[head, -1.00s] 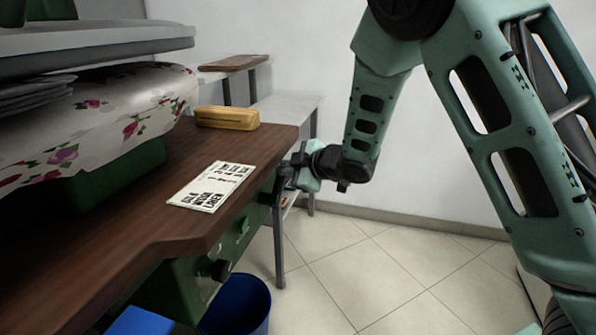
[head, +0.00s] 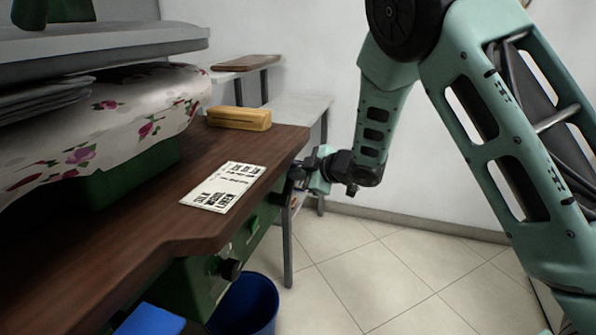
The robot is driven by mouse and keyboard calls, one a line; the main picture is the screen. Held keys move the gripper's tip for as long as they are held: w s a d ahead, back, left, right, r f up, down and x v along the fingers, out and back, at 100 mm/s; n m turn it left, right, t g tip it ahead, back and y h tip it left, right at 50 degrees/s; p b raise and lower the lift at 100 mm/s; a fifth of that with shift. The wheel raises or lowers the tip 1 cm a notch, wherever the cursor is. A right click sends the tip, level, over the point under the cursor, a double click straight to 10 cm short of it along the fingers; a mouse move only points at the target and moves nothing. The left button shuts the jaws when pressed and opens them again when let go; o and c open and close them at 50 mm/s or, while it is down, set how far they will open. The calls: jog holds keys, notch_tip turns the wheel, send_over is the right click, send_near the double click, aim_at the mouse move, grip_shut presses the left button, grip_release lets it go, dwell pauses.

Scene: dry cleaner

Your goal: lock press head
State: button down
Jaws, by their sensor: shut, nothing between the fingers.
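The press stands at the left, with a grey upper head plate (head: 110,45) above a padded buck in white cloth with red flowers (head: 150,125). A gap shows between the head and the padding. A wooden table top (head: 165,215) runs below on a green body (head: 198,290). A black round knob (head: 231,269) sits on the green front. My gripper (head: 295,172) is at the right edge of the table top, beside the green front. It is shut with nothing visibly held. Its fingertips are small and partly dark against the table's edge, so contact cannot be told.
A printed card (head: 222,188) and a yellow block (head: 240,117) lie on the wooden top. A blue bin (head: 250,303) stands on the floor below, with a blue object (head: 150,320) beside it. A white side table (head: 305,108) stands behind. The tiled floor at right is open.

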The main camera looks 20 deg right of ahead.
jog(key=shift+w+d+g+p, duration=0.2)
jog(key=shift+g+p, duration=0.1)
jog(key=shift+p, duration=0.55)
jog(key=w+d+f+m+g+y+p, duration=0.2)
jog(key=f+p, duration=0.6)
jog(key=p, duration=0.7)
jog(key=shift+w+f+m+g+y, duration=0.3)
jog(key=shift+w+m+g+y, duration=0.5)
jog(key=shift+m+g, duration=1.15)
jog(key=shift+s+d+f, duration=0.1)
jog(key=shift+s+f, duration=0.05)
jog(key=shift+s, duration=0.15)
